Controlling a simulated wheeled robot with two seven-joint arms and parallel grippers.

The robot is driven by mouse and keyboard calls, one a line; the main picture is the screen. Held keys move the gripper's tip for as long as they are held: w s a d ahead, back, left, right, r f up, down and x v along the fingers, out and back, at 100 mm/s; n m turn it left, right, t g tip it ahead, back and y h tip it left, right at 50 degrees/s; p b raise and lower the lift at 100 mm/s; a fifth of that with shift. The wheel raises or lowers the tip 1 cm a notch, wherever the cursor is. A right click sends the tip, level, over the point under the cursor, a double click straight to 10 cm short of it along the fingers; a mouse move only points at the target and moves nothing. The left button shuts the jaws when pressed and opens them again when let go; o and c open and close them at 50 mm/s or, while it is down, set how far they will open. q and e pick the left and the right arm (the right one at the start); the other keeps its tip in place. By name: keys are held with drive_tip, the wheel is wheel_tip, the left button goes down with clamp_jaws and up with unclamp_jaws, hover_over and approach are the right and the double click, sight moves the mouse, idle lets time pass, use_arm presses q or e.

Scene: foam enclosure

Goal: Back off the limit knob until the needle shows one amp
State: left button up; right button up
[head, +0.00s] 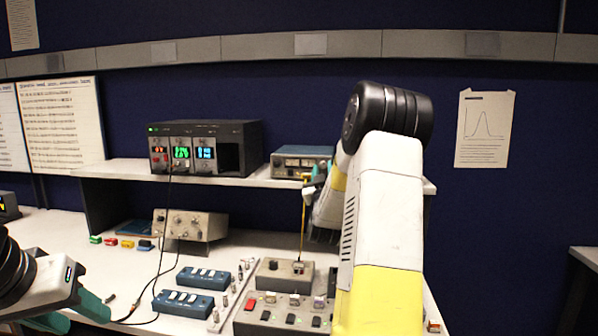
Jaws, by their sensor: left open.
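No needle or scale can be read at this size, and I cannot tell for sure which control is the limit knob. A teal instrument (290,161) stands on the shelf, its right part hidden by my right arm. A grey box (272,280) with small knobs on top sits on the bench below. My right gripper (311,190) is in front of the shelf near the teal instrument, mostly covered by my arm; its jaws are unclear. A thin yellow rod (303,222) hangs below it. My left gripper (78,316) is open and empty over the bench at lower left.
A black module rack (238,150) with lit displays is on the shelf (120,168). A beige knobbed box (205,226), blue switch boxes (183,303) and a switch panel (283,318) crowd the bench. Black cables cross it. Bare bench shows at left.

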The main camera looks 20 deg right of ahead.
clamp_jaws()
drive_tip(key=shift+n, duration=0.3)
drive_tip(key=n+y, duration=0.1)
drive_tip(key=n, duration=0.2)
drive_tip(key=n+y, duration=0.2)
drive_tip(key=n, duration=0.1)
drive_tip(key=shift+s+d+r+n+y, duration=0.1)
drive_tip(key=shift+d+r+n+y, duration=0.05)
drive_tip(key=shift+n+y, duration=0.95)
drive_tip(key=shift+n, duration=1.4)
drive_tip(key=shift+g, duration=0.3)
unclamp_jaws()
